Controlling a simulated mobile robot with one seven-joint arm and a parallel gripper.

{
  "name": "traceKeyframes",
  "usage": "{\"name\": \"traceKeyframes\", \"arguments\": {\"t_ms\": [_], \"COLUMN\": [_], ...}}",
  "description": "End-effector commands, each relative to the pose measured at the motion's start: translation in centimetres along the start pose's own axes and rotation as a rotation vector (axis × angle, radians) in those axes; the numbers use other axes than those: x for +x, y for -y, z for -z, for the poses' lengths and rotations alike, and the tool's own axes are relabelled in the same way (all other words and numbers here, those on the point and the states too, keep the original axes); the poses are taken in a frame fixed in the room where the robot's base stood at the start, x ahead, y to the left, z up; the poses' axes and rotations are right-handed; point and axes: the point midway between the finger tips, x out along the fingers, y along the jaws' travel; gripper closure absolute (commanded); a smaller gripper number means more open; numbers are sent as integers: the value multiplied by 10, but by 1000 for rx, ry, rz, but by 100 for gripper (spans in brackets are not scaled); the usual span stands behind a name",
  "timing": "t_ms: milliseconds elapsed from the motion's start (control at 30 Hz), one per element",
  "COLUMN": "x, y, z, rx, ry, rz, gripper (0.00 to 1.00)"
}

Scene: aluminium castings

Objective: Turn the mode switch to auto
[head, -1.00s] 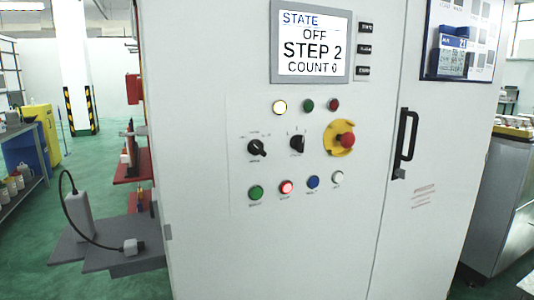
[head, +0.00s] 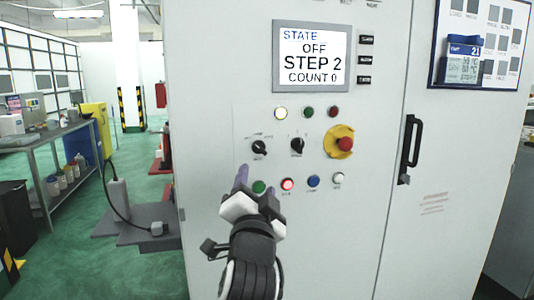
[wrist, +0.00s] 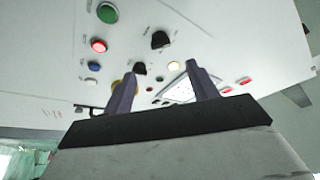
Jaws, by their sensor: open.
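Two black rotary switches sit on the white cabinet front: a left switch (head: 259,147) and a right switch (head: 297,146). Their labels are too small to read, so I cannot tell which one is the mode switch. The left knob looks turned off vertical; the right one looks closer to upright. My gripper (head: 256,181) is open and empty, below the left switch and in front of the lower button row. In the wrist view, the left switch (wrist: 160,40) and right switch (wrist: 140,68) show around and between my spread fingers (wrist: 161,72), apart from them.
The screen (head: 313,56) reads STATE OFF, STEP 2, COUNT 0. A red emergency stop (head: 345,144) on a yellow plate is right of the switches. Lit red (head: 287,184), blue (head: 313,181) and green (head: 258,187) buttons lie below. A black door handle (head: 411,148) protrudes farther right.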

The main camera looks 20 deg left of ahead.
Motion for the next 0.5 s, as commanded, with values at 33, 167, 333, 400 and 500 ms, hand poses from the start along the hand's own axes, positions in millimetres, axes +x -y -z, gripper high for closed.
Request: {"name": "traceKeyframes", "arguments": {"t_ms": [33, 167, 333, 400, 500], "x": [11, 40, 75, 88, 101], "y": [2, 2, 3, 2, 3], "z": [2, 3, 3, 3, 2], "rx": [0, 0, 0, -1, -1], "ry": [2, 1, 0, 0, -1], "rz": [-2, -1, 0, 0, 1], "gripper": [42, 42, 42, 42, 42]}}
